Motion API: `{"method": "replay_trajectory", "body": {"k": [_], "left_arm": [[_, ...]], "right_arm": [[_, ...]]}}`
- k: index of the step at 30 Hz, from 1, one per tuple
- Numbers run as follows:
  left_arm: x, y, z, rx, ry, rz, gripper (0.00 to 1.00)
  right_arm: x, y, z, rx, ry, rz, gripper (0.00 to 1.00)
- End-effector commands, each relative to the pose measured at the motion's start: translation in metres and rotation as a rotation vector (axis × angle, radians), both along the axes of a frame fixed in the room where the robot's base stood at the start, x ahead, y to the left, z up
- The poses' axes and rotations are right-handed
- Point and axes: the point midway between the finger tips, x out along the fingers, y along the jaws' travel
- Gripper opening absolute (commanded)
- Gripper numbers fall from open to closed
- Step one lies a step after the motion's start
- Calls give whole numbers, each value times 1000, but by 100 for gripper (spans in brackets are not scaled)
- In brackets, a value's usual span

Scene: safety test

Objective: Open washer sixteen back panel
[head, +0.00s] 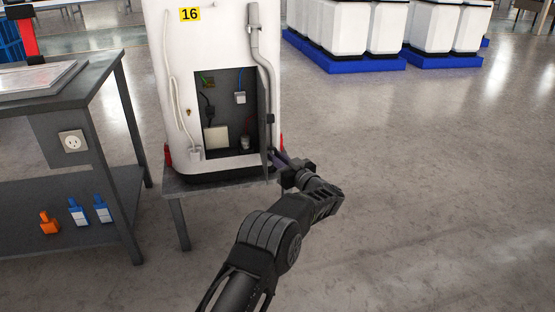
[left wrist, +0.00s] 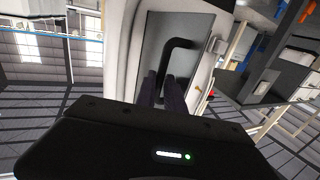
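Washer sixteen (head: 220,45) is a white machine with a yellow "16" label (head: 190,14), standing on a low grey stand. Its back panel (head: 264,126) is swung open on the right side of the opening and seen nearly edge-on in the head view. Wires and small parts show inside the opening (head: 224,100). My left gripper (head: 277,157) is at the panel's lower outer side. In the left wrist view its two dark fingers (left wrist: 162,90) stand apart, just short of or around the lower end of a black handle (left wrist: 182,43) on the grey panel (left wrist: 190,27); I cannot tell whether they touch it.
A grey table (head: 100,85) with a lower shelf stands at the left, holding orange and blue items (head: 77,212). White machines on blue bases (head: 345,55) stand at the back right. The floor to the right is clear.

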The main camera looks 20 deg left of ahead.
Motion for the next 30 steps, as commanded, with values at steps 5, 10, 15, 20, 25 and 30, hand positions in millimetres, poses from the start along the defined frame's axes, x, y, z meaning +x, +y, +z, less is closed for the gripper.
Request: {"method": "replay_trajectory", "body": {"k": [5, 10, 15, 20, 25, 30], "left_arm": [[0, 0, 0, -1, 0, 0, 29], [0, -1, -1, -3, -1, -1, 33], [0, -2, 0, -3, -1, -1, 33], [-6, -13, 1, -4, 0, -2, 33], [-20, -37, 2, -4, 1, -3, 33], [-33, -59, 1, -3, 2, -2, 33]], "right_arm": [[0, 0, 0, 0, 0, 0, 36], [0, 0, 0, 0, 0, 0, 36], [0, 0, 1, 0, 0, 0, 36], [-1, 0, 7, 0, 2, 1, 36], [-2, 0, 17, 1, 5, 3, 36], [-4, -1, 25, 2, 10, 5, 36]]}}
